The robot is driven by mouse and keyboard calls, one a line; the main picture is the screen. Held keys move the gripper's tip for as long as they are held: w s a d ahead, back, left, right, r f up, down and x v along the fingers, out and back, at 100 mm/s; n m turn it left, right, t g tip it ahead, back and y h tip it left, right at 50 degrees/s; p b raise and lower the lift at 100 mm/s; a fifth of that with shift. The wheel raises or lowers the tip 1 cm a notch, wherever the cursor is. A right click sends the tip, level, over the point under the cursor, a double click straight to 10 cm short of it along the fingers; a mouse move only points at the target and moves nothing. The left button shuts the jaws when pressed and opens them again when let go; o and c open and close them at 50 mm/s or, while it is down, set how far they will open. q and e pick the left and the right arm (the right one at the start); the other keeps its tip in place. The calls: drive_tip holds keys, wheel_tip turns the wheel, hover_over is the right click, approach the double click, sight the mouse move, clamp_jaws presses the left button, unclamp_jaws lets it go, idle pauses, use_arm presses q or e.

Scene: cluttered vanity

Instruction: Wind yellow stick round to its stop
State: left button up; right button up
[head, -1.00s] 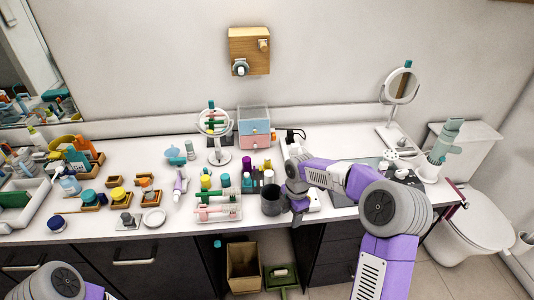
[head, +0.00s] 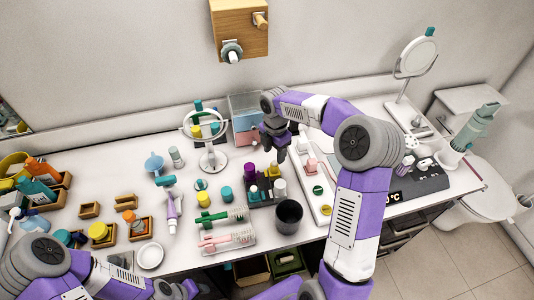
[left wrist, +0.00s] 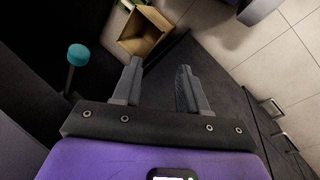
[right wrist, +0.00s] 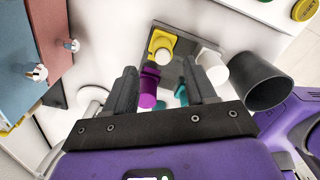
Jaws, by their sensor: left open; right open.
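The yellow stick (head: 275,169) stands at the back of a dark stand among purple, teal and white pieces in the head view. In the right wrist view a yellow piece (right wrist: 159,42) with a pale cylinder on it lies beyond my fingers. My right gripper (head: 275,145) is open above and behind the stand. In its wrist view the fingers (right wrist: 158,80) are apart, with a purple piece (right wrist: 148,88) showing between them and nothing gripped. My left gripper (left wrist: 158,70) is open and empty, low in front of the counter.
A dark cup (head: 288,217) stands close to the stand's right front. A drawer box (head: 246,112) and a round mirror (head: 205,125) stand behind and left. A white tray (head: 318,197) lies to the right. Bare counter shows at the left middle.

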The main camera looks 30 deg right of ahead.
sight(275, 163)
drive_tip(key=f, duration=0.4)
drive_tip(key=f+b, duration=0.1)
drive_tip(key=f, duration=0.1)
drive_tip(key=shift+s+f, duration=0.2)
drive_tip(key=shift+s, duration=0.1)
drive_tip(key=shift+w+f, duration=0.1)
drive_tip(key=shift+f, duration=0.35)
drive_tip(key=shift+c, duration=0.2)
clamp_jaws()
